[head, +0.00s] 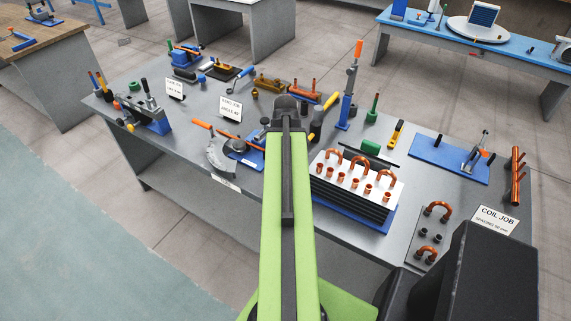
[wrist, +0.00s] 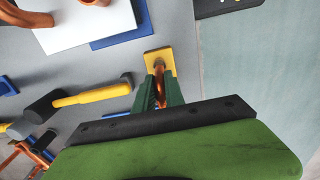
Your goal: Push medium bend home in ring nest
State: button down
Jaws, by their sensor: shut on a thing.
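In the wrist view my gripper (wrist: 161,84) has its green fingers closed on a copper piece (wrist: 159,72). A small yellow plate (wrist: 158,57) lies just beyond the fingertips, around the copper piece's far end. I cannot tell whether the two touch, nor which bend the copper piece is. No part is clearly recognisable as the ring nest. In the head view my arm hides the fingers and what they hold. Copper bends (head: 439,209) stand on a grey tray at the right, and others rise from the white-topped finned block (head: 333,182).
A yellow-handled hammer (wrist: 88,96) lies left of my gripper in the wrist view. On the grey workbench (head: 235,190) stand a lever tool (head: 153,116), an orange-handled upright tool (head: 351,85) and a blue-based clamp (head: 450,158). A coil job card (head: 493,219) lies at the right.

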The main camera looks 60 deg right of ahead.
dwell(0.4)
jog(key=shift+r+p, duration=3)
jog(key=shift+r+p, duration=0.3)
notch_tip(320, 180, up, 7)
jog(key=p, duration=0.7)
notch_tip(320, 180, down, 14)
jog(key=b, duration=1.4)
jog(key=shift+r, duration=0.1)
